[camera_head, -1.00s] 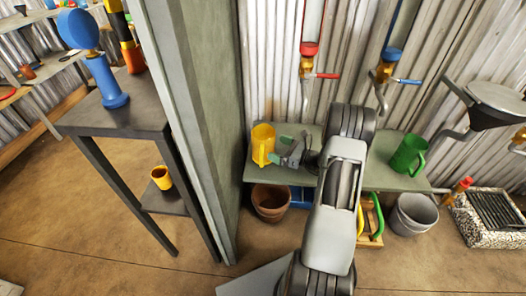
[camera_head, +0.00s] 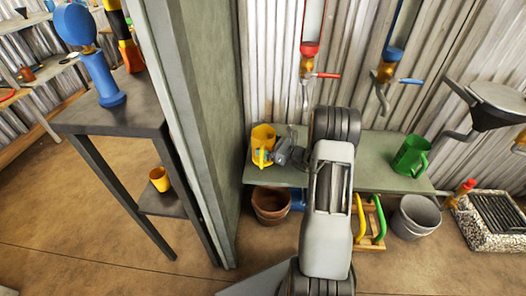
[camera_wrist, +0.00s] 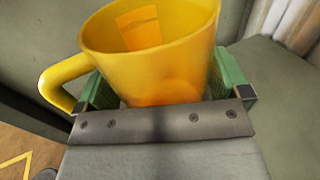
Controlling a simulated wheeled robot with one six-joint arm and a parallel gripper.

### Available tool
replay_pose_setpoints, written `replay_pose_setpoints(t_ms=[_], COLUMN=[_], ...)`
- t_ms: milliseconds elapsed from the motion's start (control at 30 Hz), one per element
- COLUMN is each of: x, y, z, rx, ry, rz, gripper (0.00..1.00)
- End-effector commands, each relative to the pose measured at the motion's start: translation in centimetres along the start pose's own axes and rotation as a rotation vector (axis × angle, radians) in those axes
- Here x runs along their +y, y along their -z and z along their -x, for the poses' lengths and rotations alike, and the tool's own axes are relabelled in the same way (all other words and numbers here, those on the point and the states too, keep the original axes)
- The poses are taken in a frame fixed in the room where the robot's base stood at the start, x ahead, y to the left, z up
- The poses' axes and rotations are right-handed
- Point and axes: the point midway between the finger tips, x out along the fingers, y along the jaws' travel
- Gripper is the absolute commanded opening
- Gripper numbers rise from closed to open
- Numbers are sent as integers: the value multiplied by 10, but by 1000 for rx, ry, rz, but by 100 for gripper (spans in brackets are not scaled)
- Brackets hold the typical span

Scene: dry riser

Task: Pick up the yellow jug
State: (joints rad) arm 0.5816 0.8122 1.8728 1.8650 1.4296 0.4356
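The yellow jug (camera_head: 262,137) stands upright at the left end of the green-grey bench (camera_head: 365,176). In the wrist view the jug (camera_wrist: 150,55) fills the space between my fingers, its handle toward the left and an orange patch showing inside. My gripper (camera_head: 275,152) is at the jug from its right side. In the wrist view my gripper's green-padded fingers (camera_wrist: 165,85) stand wide apart, one on each side of the jug, and look open. Contact between the pads and the jug cannot be made out.
A green jug (camera_head: 411,156) stands at the bench's right end. The dark green wall edge (camera_head: 215,130) is close left of the yellow jug. Below are a terracotta pot (camera_head: 270,204), a grey bucket (camera_head: 413,215) and a wooden crate (camera_head: 371,240). Red (camera_head: 322,75) and blue (camera_head: 405,81) tap levers are above.

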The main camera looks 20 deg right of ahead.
Motion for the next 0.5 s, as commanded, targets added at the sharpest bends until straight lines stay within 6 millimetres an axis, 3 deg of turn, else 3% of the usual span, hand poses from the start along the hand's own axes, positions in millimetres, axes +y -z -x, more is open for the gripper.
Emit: replay_pose_setpoints(t_ms=[267,500], x=[0,0], y=[0,-1], z=[0,0], rx=[0,0], ry=[0,0], rz=[0,0], gripper=[56,56])
